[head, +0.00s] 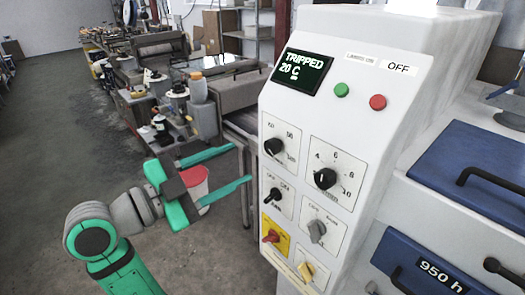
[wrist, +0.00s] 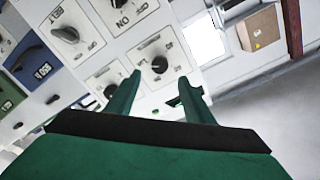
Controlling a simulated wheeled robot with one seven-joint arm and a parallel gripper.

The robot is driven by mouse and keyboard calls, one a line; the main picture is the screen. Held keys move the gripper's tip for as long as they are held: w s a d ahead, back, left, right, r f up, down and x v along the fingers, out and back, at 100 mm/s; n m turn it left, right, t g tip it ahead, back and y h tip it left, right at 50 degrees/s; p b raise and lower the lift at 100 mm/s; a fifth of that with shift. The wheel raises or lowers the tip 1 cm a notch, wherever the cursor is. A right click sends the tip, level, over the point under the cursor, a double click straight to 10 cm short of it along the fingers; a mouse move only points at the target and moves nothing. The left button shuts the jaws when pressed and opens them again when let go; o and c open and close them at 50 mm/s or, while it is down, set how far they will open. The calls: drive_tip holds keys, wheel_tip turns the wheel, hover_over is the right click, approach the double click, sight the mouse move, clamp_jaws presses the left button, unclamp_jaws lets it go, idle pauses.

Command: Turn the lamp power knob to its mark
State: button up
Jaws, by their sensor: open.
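The likely lamp power knob is a black knob (head: 275,146) at the upper left of the control panel, on a white plate with a printed scale. Its label is too small to read, and I cannot make out the mark. It also shows in the wrist view (wrist: 160,64), beyond the fingertips and between them in the picture. My green gripper (head: 240,165) is open and empty, left of the panel and pointing toward it. In the wrist view its two fingers (wrist: 162,80) are spread apart. The knob appears clear of both fingers.
A second black knob (head: 325,178) is to the right. The display (head: 301,72) reads TRIPPED, 20 C. Blue drawers (head: 470,172) stand right.

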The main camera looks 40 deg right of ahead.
sight(268, 149)
drive_tip(key=d, duration=0.8)
drive_tip(key=shift+w+d, duration=0.2)
drive_tip(key=shift+d, duration=0.2)
drive_tip(key=c, duration=1)
